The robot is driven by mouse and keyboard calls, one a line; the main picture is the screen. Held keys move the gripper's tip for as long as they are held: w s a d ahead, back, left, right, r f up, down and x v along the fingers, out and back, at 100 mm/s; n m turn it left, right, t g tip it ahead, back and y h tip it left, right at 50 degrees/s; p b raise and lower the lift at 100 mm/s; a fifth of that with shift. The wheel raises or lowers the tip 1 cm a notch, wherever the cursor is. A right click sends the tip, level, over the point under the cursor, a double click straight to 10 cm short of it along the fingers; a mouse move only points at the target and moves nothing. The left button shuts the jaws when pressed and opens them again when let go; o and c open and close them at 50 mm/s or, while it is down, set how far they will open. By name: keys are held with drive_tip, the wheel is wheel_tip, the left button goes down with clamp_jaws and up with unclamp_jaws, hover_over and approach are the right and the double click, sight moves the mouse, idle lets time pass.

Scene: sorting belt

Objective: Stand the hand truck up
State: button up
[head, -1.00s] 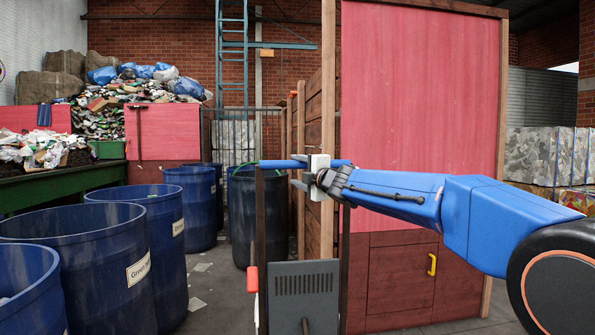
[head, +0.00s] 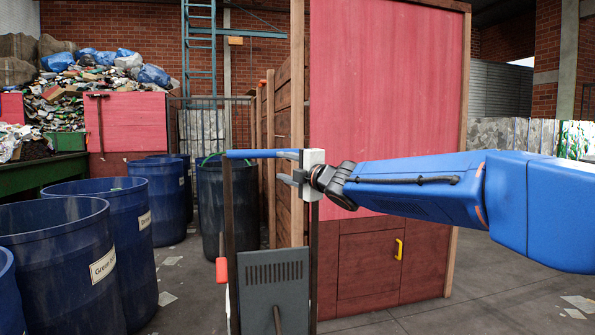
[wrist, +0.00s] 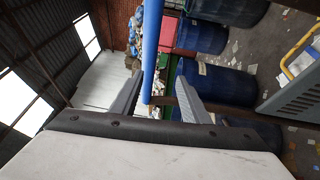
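The hand truck (head: 272,285) stands about upright in the head view, with dark uprights, a grey slotted panel and a blue top handle bar (head: 245,154). Its lower end is cut off by the frame. My gripper (head: 286,167) is at the right end of the bar, its fingers spread one above the other. The wrist view shows the blue bar (wrist: 151,45) in the gap between the fingers, closer to one finger, with space beside it. I see no firm hold. The grey panel also shows in the wrist view (wrist: 292,98).
Blue drums (head: 60,265) stand in a row to the left, and another drum (head: 210,205) stands behind the truck. A red wooden booth (head: 385,100) with a yellow handle (head: 399,249) rises behind my arm. Open floor (head: 500,295) lies at the lower right, with scattered paper.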

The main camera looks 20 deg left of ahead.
drive_tip(key=v, duration=0.6)
drive_tip(key=shift+d, duration=0.15)
drive_tip(key=s+d+f+m+t+h, duration=0.1)
drive_tip(key=d+f+m+h, duration=0.3)
drive_tip(key=d, duration=0.6)
drive_tip(key=d+f+m+t+h, duration=0.1)
drive_tip(key=d+f+m+h, duration=0.3)
drive_tip(key=d, duration=0.7)
drive_tip(key=s+d+f+m+t+h, duration=0.1)
drive_tip(key=d+m+h, duration=0.1)
drive_tip(key=d+m, duration=0.6)
drive_tip(key=s+d+f+m+g+h, duration=0.2)
drive_tip(key=s+d+f, duration=0.3)
drive_tip(key=d, duration=0.3)
drive_tip(key=s+d+f+m+g+h, duration=0.1)
drive_tip(key=s+d+f+m+h, duration=0.15)
drive_tip(key=s+d+f, duration=0.5)
drive_tip(key=s+d+f+m+g, duration=0.3)
drive_tip(key=s+f, duration=0.5)
drive_tip(key=s, duration=0.3)
drive_tip(key=s+d+f+m+g, duration=0.3)
drive_tip(key=s+d+f+m, duration=0.2)
drive_tip(key=s+f, duration=0.3)
drive_tip(key=s+d, duration=0.1)
drive_tip(key=s, duration=0.3)
drive_tip(key=shift+m+h, duration=0.35)
drive_tip(key=shift+s+d, duration=0.1)
